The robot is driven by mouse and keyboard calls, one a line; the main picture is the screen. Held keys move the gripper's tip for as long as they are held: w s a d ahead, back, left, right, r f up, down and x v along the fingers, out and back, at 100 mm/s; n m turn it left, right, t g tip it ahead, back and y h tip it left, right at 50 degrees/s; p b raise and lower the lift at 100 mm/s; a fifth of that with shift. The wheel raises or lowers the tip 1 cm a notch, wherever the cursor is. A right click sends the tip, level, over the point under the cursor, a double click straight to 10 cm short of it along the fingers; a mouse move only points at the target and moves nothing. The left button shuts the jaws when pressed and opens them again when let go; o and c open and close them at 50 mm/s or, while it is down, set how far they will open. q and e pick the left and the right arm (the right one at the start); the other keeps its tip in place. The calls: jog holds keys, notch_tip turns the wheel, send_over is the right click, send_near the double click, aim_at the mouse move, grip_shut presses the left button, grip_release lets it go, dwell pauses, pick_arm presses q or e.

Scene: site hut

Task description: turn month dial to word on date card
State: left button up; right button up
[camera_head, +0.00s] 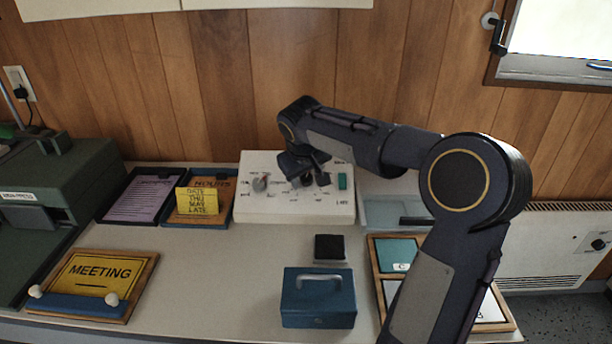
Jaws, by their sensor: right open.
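A white panel box (285,210) stands at the back of the table against the wood wall. It has a grey knob (261,183) on its left, a dark dial (307,183) in its middle and a green slider or switch (342,181) on its right. The small labels are mostly too small to read. The yellow date card (198,202) on a wooden tray reads DATE, THU, MAY, LATE. My right gripper (307,178) is open, pointing down at the middle dial and partly hiding it; I cannot tell whether it touches. My left gripper is out of view.
A yellow MEETING sign (97,272) lies front left. A blue box with a handle (318,304) and a black pad (329,248) stand at the front middle. A green machine (60,185) fills the left. My right arm covers part of a wooden tray (376,246) at right.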

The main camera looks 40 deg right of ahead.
jog(key=shift+c, duration=0.3)
jog(key=c, duration=0.9)
jog(key=shift+c, duration=0.2)
jog(key=shift+r+n+p, duration=0.15)
jog(key=shift+n+p, duration=0.65)
jog(key=shift+n, duration=0.1)
jog(key=n+p, duration=0.2)
jog(key=n, duration=0.1)
jog(key=n+p, duration=0.3)
jog(key=n, duration=0.1)
jog(key=shift+n+h+p, duration=0.3)
jog(key=shift+n+p, duration=0.05)
jog(key=shift+n, duration=0.45)
